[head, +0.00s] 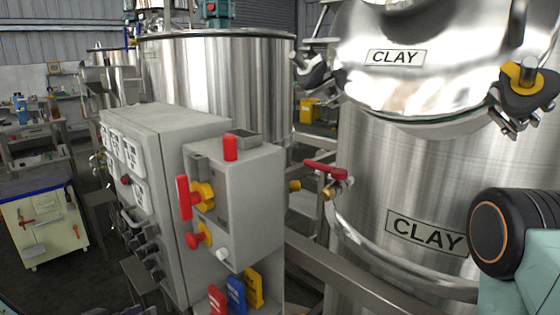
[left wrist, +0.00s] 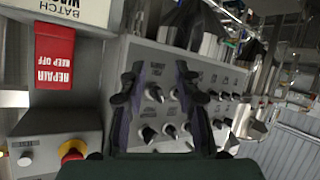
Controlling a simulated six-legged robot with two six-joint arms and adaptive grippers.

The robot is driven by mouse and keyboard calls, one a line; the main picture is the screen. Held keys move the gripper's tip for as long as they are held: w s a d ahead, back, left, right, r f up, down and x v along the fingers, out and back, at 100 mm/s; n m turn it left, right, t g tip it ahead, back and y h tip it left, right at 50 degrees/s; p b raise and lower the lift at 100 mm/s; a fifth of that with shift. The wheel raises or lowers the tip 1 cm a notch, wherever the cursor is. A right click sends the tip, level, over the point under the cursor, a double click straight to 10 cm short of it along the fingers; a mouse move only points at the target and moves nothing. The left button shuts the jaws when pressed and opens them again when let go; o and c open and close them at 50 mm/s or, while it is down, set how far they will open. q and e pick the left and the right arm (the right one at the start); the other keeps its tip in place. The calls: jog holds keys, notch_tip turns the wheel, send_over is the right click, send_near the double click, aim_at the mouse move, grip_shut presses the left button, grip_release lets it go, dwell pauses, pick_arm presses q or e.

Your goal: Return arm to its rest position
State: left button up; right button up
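My left gripper (left wrist: 158,72) shows in the left wrist view with its two dark fingers apart and nothing between them. Beyond the fingers is a grey control panel (left wrist: 205,85) with several black knobs. In the head view, only a dark sliver at the bottom edge, left of centre, may be part of this gripper. A teal arm link of mine with a black, orange-ringed joint fills the lower right of the head view. My right gripper is not in view.
A grey control cabinet (head: 165,145) and a switch box (head: 247,190) with a red handle (head: 183,197) stand close ahead. A steel tank marked CLAY (head: 385,190) is at the right. A red REPAIR tag (left wrist: 54,55) hangs at left in the wrist view.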

pick_arm(q)
jog(key=s+d+f+n+g+b, duration=0.1)
jog(key=s+d+f+n+g, duration=0.1)
jog(key=s+d+f+g, duration=0.6)
jog(key=s+d+f+g+y+b, duration=0.1)
jog(key=s+f, duration=0.1)
jog(key=s, duration=0.6)
jog(key=s+d+f+m+g+y+b, duration=0.1)
jog(key=s+d+f+g, duration=0.1)
jog(key=s, duration=0.6)
jog(key=s+d+f+g+y+b, duration=0.1)
jog(key=s+f, duration=0.3)
jog(key=s, duration=0.5)
jog(key=shift+d, duration=0.45)
jog(key=shift+s+a+f, duration=0.1)
jog(key=shift+s, duration=0.05)
